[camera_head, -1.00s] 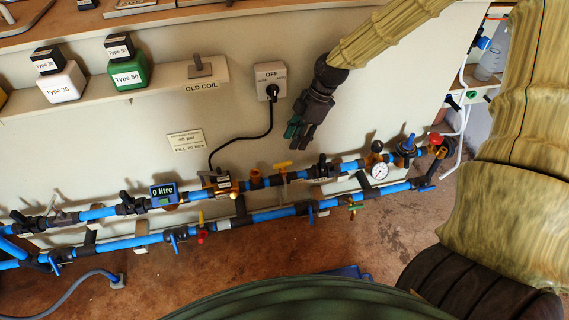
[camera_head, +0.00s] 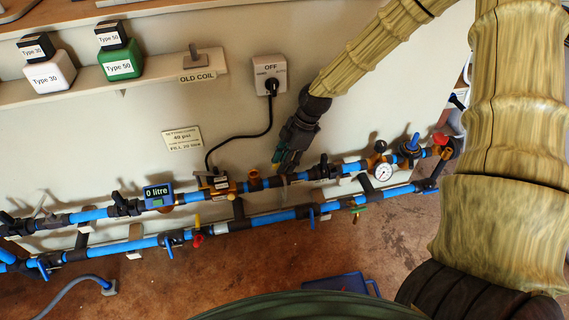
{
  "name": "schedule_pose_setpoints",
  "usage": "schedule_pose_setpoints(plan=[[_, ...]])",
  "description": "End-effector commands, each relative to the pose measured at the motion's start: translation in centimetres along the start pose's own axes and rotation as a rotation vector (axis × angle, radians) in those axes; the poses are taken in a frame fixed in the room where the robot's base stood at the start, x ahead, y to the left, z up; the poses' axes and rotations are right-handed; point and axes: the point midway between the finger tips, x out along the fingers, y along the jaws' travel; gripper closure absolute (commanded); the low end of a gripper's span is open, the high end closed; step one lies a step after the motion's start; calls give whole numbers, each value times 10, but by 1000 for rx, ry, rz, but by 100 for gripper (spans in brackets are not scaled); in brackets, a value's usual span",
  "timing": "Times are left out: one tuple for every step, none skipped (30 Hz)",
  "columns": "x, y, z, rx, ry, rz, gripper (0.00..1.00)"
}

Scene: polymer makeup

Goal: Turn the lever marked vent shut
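No lever shows a label I can read as "vent". My gripper (camera_head: 286,160) points down at the upper blue pipe (camera_head: 351,167), in front of where the yellow lever stood, right of the brass fitting (camera_head: 254,180). It hides most of that lever, and I cannot tell whether it touches it or how far its fingers are apart. Other handles on the pipes are a red one (camera_head: 440,139) and a blue one (camera_head: 413,141) at the right, a yellow one (camera_head: 196,221) on the lower pipe, and a blue lever (camera_head: 311,217) on the lower pipe.
A pressure gauge (camera_head: 383,173) and a "0 litre" meter (camera_head: 158,195) sit along the upper pipe. A shelf (camera_head: 150,75) holds Type 30 and Type 50 bottles.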

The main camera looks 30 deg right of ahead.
Motion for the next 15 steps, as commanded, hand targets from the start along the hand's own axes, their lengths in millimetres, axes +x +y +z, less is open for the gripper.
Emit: schedule_pose_setpoints(plan=[[1,0,0,0,0,0,68],[1,0,0,0,0,0,68],[1,0,0,0,0,1,68],[1,0,0,0,0,1,68],[1,0,0,0,0,1,68],[1,0,0,0,0,1,68],[1,0,0,0,0,1,68],[1,0,0,0,0,1,68],[1,0,0,0,0,1,72],[1,0,0,0,0,1,77],[1,0,0,0,0,1,82],[1,0,0,0,0,1,90],[1,0,0,0,0,1,95],[1,0,0,0,0,1,100],[1,0,0,0,0,1,100]])
